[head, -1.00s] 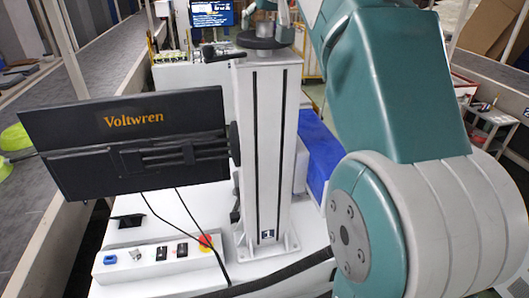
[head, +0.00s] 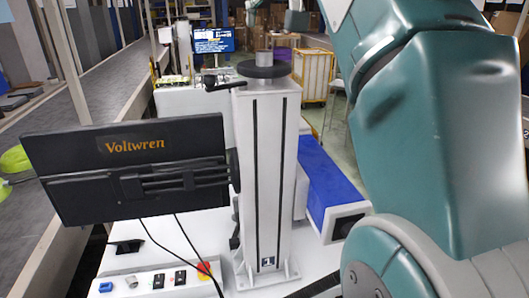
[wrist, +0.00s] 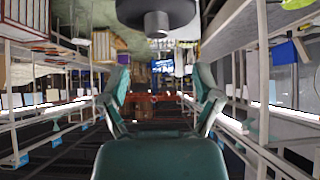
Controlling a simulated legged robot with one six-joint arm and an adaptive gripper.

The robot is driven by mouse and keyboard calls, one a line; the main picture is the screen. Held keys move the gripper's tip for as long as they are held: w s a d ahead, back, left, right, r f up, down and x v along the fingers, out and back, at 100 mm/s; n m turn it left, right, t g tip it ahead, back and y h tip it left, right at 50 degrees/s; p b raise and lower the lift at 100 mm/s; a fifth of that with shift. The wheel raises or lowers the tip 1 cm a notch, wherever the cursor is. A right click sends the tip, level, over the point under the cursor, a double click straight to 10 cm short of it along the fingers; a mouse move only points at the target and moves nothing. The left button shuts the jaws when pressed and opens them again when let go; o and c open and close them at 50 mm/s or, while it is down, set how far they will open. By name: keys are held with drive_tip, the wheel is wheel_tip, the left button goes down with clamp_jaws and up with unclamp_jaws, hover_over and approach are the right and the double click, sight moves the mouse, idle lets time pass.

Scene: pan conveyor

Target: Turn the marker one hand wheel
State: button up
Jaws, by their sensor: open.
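The black hand wheel (head: 264,69) with a grey hub lies flat on top of a white column.
A dark Voltwren panel (head: 132,160) juts left from the column. A black lever (head: 225,85) sticks out below the wheel. A control box with a red button (head: 204,270) is at lower left. A blue box (head: 330,185) stands right of the column. My arm fills the right side.

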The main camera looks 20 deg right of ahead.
drive_tip(key=s+a+f, duration=0.2)
drive_tip(key=s+f, duration=0.2)
drive_tip(key=f, duration=0.5)
drive_tip(key=s+a+f+n+g+y, duration=0.1)
drive_tip(key=s+f, duration=0.3)
drive_tip(key=f, duration=0.5)
drive_tip(key=s+a+f+g, duration=0.1)
drive_tip(key=s+a+f, duration=0.3)
drive_tip(key=f, duration=0.6)
drive_tip(key=shift+s+n, duration=0.35)
drive_tip(key=shift+n, duration=0.05)
drive_tip(key=shift+a, duration=0.1)
drive_tip(key=n+t+y, duration=0.5)
drive_tip(key=n+y, duration=0.2)
drive_tip(key=y, duration=0.1)
approach(270, 51)
drive_tip(key=x, duration=1.1)
drive_tip(key=shift+w+a+f, duration=0.1)
drive_tip(key=shift+w+a, duration=0.05)
